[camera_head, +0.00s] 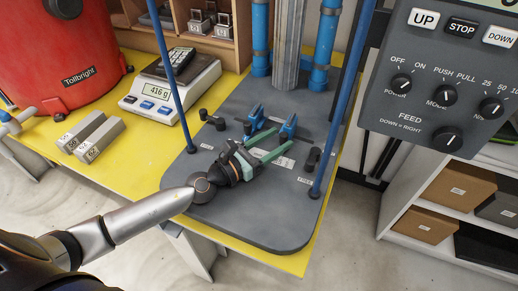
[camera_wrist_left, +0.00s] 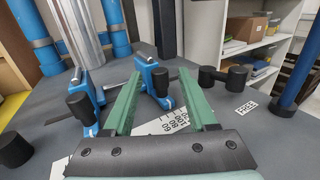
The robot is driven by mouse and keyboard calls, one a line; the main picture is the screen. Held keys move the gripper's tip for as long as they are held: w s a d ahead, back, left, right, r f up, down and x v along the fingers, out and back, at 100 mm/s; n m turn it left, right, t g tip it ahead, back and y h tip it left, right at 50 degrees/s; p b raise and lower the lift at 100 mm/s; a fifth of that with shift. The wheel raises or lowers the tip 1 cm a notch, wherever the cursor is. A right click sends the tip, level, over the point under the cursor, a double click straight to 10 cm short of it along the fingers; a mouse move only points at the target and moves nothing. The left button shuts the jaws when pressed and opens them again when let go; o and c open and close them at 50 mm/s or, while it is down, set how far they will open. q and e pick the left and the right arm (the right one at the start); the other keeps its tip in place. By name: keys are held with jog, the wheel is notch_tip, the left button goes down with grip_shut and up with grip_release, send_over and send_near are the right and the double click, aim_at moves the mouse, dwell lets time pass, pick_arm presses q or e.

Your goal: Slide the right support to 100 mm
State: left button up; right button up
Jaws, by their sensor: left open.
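The right support (camera_head: 288,127) is a blue block on the dark base plate (camera_head: 255,225). In the left wrist view the right support (camera_wrist_left: 144,66) has a black knob and shows between my finger lines, ahead of the palm. The left support (camera_head: 256,115) is a similar blue block; it also shows in the left wrist view (camera_wrist_left: 94,84), left of my fingers. A white scale strip (camera_wrist_left: 165,124) with numbers lies below; my gripper partly hides it. My left gripper (camera_head: 283,141) is open, its green fingers reaching toward the right support. Contact cannot be told. My right gripper is not in view.
Blue posts (camera_head: 340,100) rise from the plate. Black levers stand at the left (camera_head: 212,120) and right (camera_head: 312,158), the right one near a FREE label (camera_wrist_left: 246,107). A scale (camera_head: 165,92), metal bars (camera_head: 98,138) and red container (camera_head: 62,55) stand left. A control panel (camera_head: 430,110) hangs right.

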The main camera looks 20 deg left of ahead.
pick_arm(q)
jog(key=b+v, duration=0.2)
jog(key=v, duration=0.3)
jog(key=b+v, duration=0.2)
jog(key=v, duration=0.2)
jog(key=shift+s+a+f, duration=0.15)
jog(key=shift+s+f, duration=0.05)
jog(key=shift+s, duration=0.15)
jog(key=shift+s+a+b, duration=0.25)
jog(key=shift+s+b, duration=0.05)
jog(key=shift+b, duration=0.05)
jog(key=shift+s+a+r, duration=0.15)
jog(key=shift+s+a, duration=0.1)
jog(key=shift+s, duration=0.2)
jog(key=shift+s+r+b, duration=0.1)
jog(key=shift+s+b, duration=0.05)
jog(key=shift+b, duration=0.15)
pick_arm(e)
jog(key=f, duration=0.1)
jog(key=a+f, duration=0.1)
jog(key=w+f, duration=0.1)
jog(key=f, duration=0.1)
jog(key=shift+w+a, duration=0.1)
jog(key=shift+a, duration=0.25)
pick_arm(q)
jog(key=shift+r, duration=0.1)
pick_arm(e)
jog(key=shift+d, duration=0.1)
